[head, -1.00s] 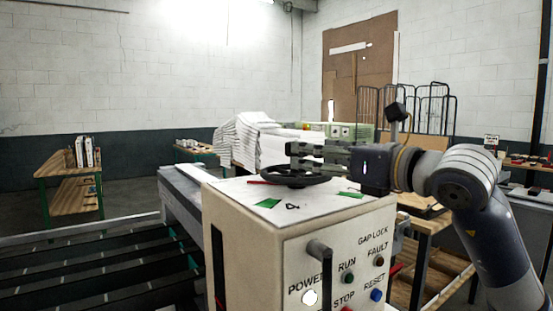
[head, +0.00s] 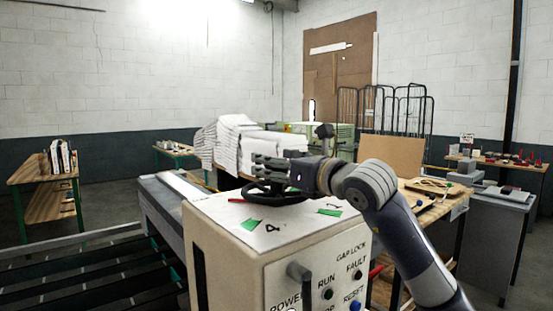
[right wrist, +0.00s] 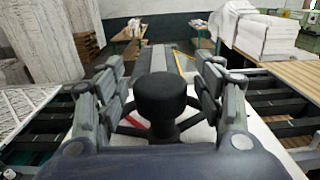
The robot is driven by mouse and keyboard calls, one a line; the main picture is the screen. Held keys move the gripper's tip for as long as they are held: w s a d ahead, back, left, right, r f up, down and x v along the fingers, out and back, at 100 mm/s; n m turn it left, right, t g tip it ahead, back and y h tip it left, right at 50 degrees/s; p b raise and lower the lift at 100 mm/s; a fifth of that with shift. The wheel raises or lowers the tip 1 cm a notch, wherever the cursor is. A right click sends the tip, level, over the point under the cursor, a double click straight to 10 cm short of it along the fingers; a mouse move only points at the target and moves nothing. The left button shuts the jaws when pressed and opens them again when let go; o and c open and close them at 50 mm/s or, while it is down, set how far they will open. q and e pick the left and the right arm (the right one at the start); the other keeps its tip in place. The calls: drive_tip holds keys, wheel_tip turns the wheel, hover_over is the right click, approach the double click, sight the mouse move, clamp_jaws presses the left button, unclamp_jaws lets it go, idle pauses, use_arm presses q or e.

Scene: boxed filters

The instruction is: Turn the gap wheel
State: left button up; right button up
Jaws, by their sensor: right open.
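The gap wheel (head: 278,197) is a black handwheel lying flat on the white top of the cream control box (head: 235,255). In the right wrist view its black upright knob (right wrist: 160,97) stands between my right gripper's two fingers, with spokes below it. My right gripper (head: 262,165) reaches in from the right, just above the wheel in the head view. It is open; in the right wrist view the fingers (right wrist: 162,90) are spread to either side of the knob, with a gap visible on each side. My left gripper is not in view.
The box front carries a dark handle (head: 298,272) and labelled buttons. Green marks and numbers lie around the wheel. A roller conveyor (head: 90,270) runs at left, a white stack (head: 240,145) stands behind, and a wooden bench (head: 430,200) stands at right.

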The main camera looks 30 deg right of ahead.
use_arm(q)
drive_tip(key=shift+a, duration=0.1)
use_arm(e)
clamp_jaws()
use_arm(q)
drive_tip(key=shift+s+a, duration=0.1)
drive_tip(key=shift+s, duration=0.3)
